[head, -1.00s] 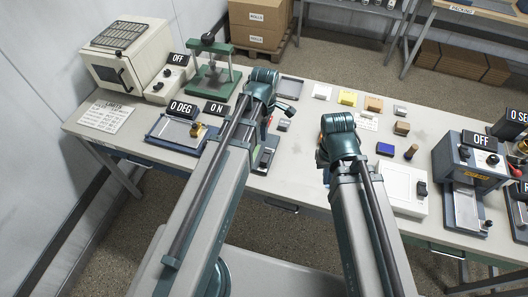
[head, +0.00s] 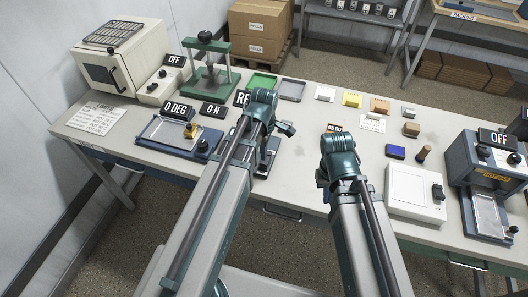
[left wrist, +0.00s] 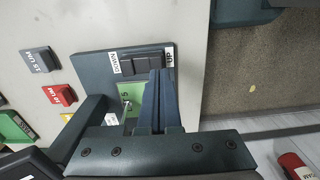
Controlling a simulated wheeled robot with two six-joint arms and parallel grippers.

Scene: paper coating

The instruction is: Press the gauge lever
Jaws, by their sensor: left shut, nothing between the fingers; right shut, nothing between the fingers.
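The gauge (left wrist: 88,66) lies under my left gripper in the left wrist view, a dark blue plate with a green patch (left wrist: 131,96). A black lever-like block (left wrist: 147,62) sits on it between DOWN and UP labels. My left gripper (left wrist: 160,76) is shut and empty, its fingertips over the plate beside the block's UP end; I cannot tell whether they touch. In the head view the gauge (head: 270,152) is partly hidden by my left arm. My right gripper is hidden behind its own arm in the head view.
Coloured blocks, such as a red one (left wrist: 58,97) and a grey one (left wrist: 39,61), lie beside the gauge. A coater bed (head: 165,134) stands left, a white box (head: 412,190) right. The table edge (left wrist: 206,60) is close to the gauge.

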